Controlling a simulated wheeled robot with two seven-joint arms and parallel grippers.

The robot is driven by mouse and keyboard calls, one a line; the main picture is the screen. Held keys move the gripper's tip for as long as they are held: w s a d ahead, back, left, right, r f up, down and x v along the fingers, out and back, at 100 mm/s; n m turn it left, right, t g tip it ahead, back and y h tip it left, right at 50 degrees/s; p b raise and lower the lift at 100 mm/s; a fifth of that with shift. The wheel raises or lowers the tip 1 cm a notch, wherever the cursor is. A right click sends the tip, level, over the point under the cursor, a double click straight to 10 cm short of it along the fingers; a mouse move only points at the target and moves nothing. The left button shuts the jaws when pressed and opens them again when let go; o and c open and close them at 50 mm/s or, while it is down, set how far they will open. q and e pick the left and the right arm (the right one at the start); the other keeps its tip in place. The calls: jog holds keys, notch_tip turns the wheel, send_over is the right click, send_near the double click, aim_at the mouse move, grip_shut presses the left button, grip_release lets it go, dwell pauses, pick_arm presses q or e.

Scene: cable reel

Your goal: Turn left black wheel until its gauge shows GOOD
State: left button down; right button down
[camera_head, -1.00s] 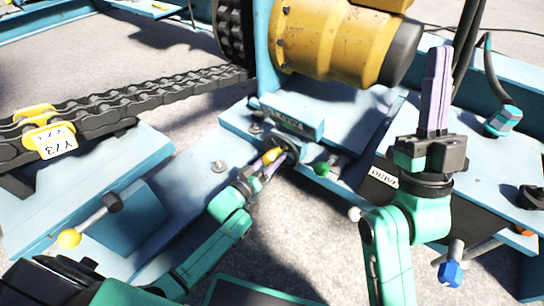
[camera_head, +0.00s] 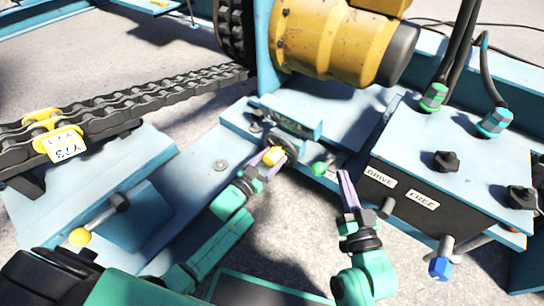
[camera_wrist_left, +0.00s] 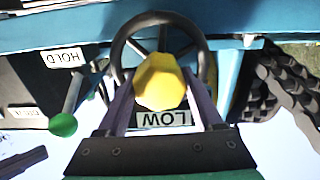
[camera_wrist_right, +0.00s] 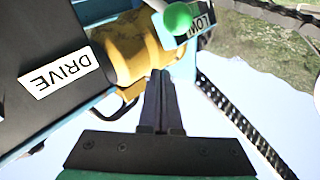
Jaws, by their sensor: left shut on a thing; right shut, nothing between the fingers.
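The black wheel (camera_wrist_left: 121,45) is a spoked ring with a yellow knob (camera_wrist_left: 160,82) in front of it; in the head view the knob (camera_head: 274,156) partly covers the wheel. My left gripper (camera_head: 265,167) is shut on the yellow knob, a finger on each side, as the left wrist view shows too. A gauge plate (camera_wrist_left: 163,118) beside the wheel reads LOW, upside down in the left wrist view and partly covered by the knob. My right gripper (camera_head: 345,180) is shut and empty, just right of and below the green-knobbed lever (camera_head: 321,168).
A yellow motor (camera_head: 335,40) is above the wheel. A chain (camera_head: 150,95) and a yellow-knobbed lever (camera_head: 82,236) are at left.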

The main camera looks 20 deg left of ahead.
jog(key=shift+s+f+g, duration=0.3)
jog(key=shift+f, duration=0.4)
pick_arm(q)
jog(key=shift+c, duration=0.2)
grip_release()
jog(key=shift+s+a, duration=0.1)
jog(key=shift+s, duration=0.05)
